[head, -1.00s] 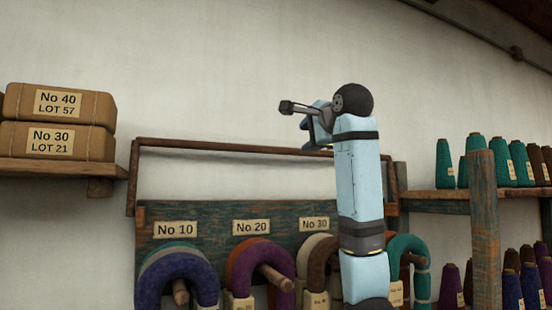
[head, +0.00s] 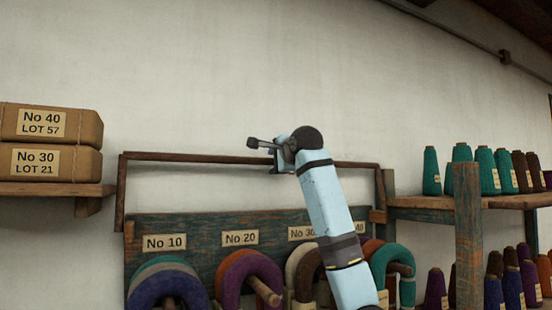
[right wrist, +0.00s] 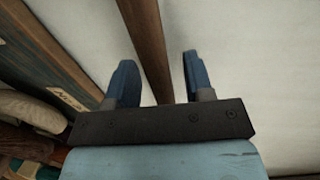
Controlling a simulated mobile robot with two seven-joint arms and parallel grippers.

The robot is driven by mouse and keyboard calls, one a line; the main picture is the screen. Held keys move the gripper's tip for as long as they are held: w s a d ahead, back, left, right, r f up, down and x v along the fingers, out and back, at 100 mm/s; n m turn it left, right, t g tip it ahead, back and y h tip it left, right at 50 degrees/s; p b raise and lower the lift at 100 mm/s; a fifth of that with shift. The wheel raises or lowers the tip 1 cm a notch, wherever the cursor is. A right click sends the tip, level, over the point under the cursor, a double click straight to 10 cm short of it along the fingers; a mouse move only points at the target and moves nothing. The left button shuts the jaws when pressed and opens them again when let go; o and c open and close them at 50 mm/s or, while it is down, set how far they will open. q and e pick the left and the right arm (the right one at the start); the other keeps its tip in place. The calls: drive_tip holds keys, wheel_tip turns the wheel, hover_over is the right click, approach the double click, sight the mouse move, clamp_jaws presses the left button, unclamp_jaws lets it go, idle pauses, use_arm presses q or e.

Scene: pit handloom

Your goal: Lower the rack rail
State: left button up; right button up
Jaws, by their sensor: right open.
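The rack rail (head: 200,157) is a thin brown bar with side arms, standing raised above the yarn rack board (head: 210,235) against the wall. My right gripper (head: 277,162) is at the bar, right of its middle. In the right wrist view, the two blue fingers (right wrist: 160,75) are apart, and the rail (right wrist: 148,45) runs between them in the picture, nearer the left finger. I cannot tell whether a finger touches it. My left gripper is not in view.
Yarn hanks (head: 168,283) hang on pegs along the labelled board. A shelf with wrapped packages (head: 50,145) is at left. A shelf with yarn cones (head: 485,172) and a post (head: 468,240) are at right. The wall above the rail is clear.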

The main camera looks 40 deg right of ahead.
drive_tip(key=shift+w+d+f, duration=0.15)
drive_tip(key=shift+w, duration=0.1)
drive_tip(key=shift+s, duration=0.1)
clamp_jaws()
